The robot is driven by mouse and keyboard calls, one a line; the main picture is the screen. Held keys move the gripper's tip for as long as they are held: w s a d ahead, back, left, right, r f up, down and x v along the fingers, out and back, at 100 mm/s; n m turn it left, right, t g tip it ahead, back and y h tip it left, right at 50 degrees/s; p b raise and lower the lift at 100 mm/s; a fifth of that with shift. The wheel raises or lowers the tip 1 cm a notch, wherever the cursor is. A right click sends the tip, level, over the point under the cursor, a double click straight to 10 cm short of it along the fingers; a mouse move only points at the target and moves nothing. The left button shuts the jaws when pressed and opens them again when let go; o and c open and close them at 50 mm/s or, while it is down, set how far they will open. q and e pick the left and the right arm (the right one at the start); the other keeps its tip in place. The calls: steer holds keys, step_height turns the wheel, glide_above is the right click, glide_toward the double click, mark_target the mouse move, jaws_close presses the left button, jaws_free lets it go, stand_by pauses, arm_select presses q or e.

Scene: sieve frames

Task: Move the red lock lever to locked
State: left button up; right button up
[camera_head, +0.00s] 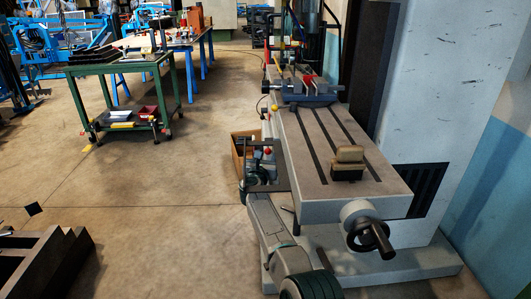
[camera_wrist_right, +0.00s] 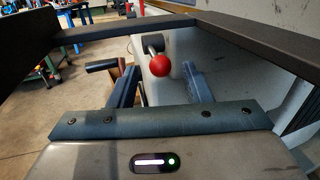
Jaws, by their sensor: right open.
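The red ball knob of the lock lever (camera_wrist_right: 161,68) sits on a short dark stem against the pale side of the machine, in the upper middle of the right wrist view. It shows small in the head view (camera_head: 268,152), at the left side of the machine table. My right gripper (camera_head: 262,160) is open beside that side of the machine. In the right wrist view the knob appears between its two blue fingers (camera_wrist_right: 160,76), with a visible gap on each side. Contact cannot be told. My left gripper is not in view.
The machine table (camera_head: 318,150) carries a vise (camera_head: 305,92) and a tan block (camera_head: 348,160). A handwheel (camera_head: 368,228) juts from its near end. A brown box (camera_head: 240,150) stands left of the gripper. A green cart (camera_head: 120,70) is farther off; open floor lies between.

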steer(key=shift+w+d+r, duration=0.15)
steer(key=shift+w, duration=0.25)
steer(key=c, duration=0.3)
jaws_close()
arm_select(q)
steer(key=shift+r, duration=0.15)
